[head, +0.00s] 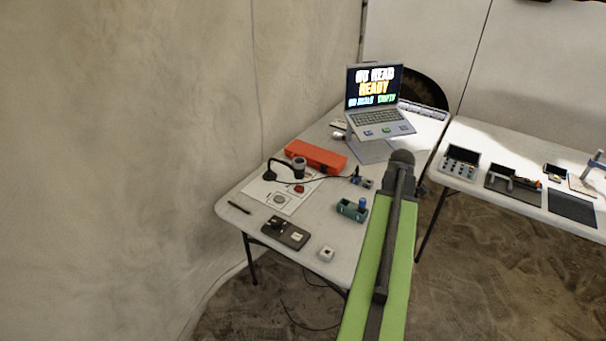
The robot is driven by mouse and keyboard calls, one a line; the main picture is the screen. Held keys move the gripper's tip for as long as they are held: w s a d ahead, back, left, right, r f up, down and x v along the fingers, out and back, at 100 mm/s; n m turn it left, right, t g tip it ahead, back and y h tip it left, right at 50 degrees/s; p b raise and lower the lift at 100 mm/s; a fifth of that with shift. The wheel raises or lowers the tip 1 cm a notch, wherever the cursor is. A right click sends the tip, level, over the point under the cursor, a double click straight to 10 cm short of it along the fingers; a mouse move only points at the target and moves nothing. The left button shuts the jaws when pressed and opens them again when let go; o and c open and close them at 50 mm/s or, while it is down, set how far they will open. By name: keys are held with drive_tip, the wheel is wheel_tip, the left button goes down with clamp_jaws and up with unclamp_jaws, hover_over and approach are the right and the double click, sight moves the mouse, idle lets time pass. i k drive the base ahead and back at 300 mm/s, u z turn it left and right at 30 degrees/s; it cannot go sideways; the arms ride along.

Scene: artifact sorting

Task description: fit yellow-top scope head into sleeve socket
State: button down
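I cannot make out a yellow-top scope head anywhere in the head view. A green block (349,211) with a blue-topped piece (362,203) at its right end stands near the right edge of the left table. I cannot tell whether a sleeve socket is part of it. A grey cylinder (299,168) stands by a black curved stand (270,172) further back. A small blue-topped item (356,172) sits near a cable. My green arm rises at the lower right and hides part of the table edge. My gripper is not clearly visible.
The right table (462,205) carries trays and tools. Floor shows between the tables.

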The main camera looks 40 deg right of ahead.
sight(298, 174)
drive_tip(key=z, duration=0.05)
drive_tip(key=i, duration=0.95)
drive_tip(key=u, duration=0.05)
